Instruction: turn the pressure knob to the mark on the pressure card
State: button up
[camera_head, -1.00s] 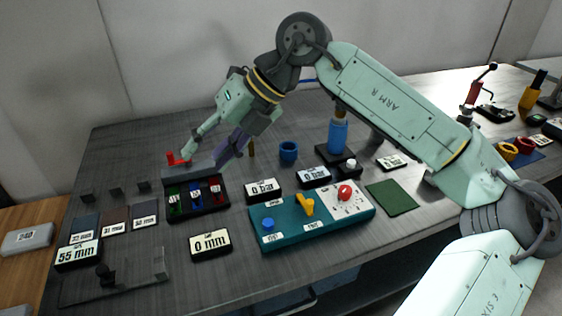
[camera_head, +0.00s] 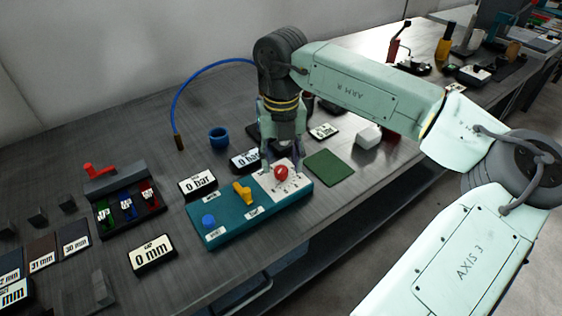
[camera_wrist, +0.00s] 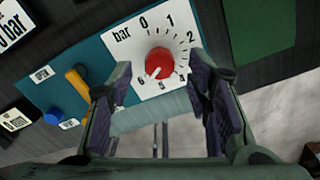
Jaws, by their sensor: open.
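The red pressure knob (camera_head: 281,173) sits on a white dial plate (camera_head: 294,186) at the right end of the teal panel (camera_head: 225,228). In the wrist view, the knob (camera_wrist: 158,62) has a pale line toward its lower left, and the dial reads bar with numbers around it. My gripper (camera_head: 281,163) is over the knob, open, with its fingers apart on either side. In the wrist view, the gripper (camera_wrist: 163,88) shows both fingers near the dial's lower edge; contact with the knob is not visible. A white card (camera_head: 323,131), likely the pressure card, is too blurred to read.
A yellow lever (camera_head: 242,193) and a blue button (camera_head: 208,221) are on the same panel. A green mat (camera_head: 330,168) lies to the right. A blue ring (camera_head: 218,137) and a hose (camera_head: 195,75) are behind.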

jog(key=shift+f, duration=1.05)
grip_shut()
